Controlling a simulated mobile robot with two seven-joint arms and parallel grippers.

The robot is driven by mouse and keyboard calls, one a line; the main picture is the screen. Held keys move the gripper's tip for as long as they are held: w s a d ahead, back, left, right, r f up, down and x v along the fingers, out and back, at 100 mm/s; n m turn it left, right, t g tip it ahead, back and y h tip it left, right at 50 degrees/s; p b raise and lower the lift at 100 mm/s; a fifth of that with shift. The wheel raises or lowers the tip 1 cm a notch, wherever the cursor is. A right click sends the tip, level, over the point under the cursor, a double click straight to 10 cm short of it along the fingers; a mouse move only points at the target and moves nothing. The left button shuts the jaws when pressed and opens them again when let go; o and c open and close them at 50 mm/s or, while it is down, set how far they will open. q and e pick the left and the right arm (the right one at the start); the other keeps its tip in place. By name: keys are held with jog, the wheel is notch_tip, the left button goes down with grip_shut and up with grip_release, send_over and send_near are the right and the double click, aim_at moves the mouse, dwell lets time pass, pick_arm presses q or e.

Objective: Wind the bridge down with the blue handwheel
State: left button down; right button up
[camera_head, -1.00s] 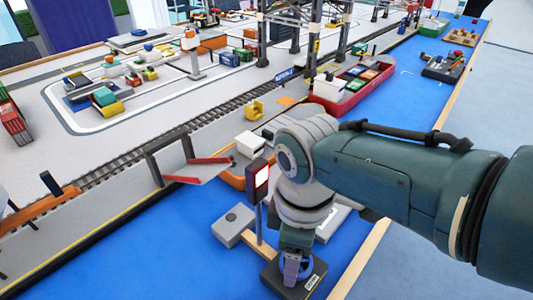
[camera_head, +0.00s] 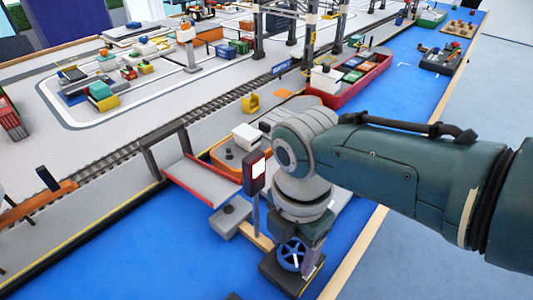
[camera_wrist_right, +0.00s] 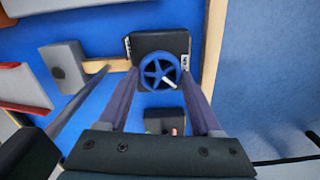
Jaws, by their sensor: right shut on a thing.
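The blue handwheel (camera_head: 291,255) sits on a dark base (camera_head: 275,277) near the wooden edge; it also shows in the right wrist view (camera_wrist_right: 150,80). My right gripper (camera_wrist_right: 160,74) reaches down from above, with its two fingers on opposite sides of the wheel rim, shut on it. The bridge (camera_head: 207,181) is a grey deck with red side edges, hinged at a dark frame on the quay. Its free end is low, over the blue water by a grey block (camera_head: 230,218); whether it touches the block I cannot tell. My left gripper is out of view.
A post with a lit red and white display (camera_head: 256,172) stands between bridge and handwheel, close to my right arm. An orange boat (camera_head: 229,158) lies beside the bridge. A red barge (camera_head: 352,80) is farther back. Blue water is open at the lower left.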

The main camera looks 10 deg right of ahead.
aim_at(294, 254)
jog(key=n, duration=0.4)
jog(key=shift+s+d+n, duration=0.1)
jog(key=shift+n, duration=0.2)
jog(key=shift+n+b, duration=0.35)
jog(key=shift+n, duration=1.55)
jog(key=o, duration=1.4)
jog(key=shift+c, duration=0.2)
notch_tip(294, 254, up, 10)
jog(key=p, duration=0.4)
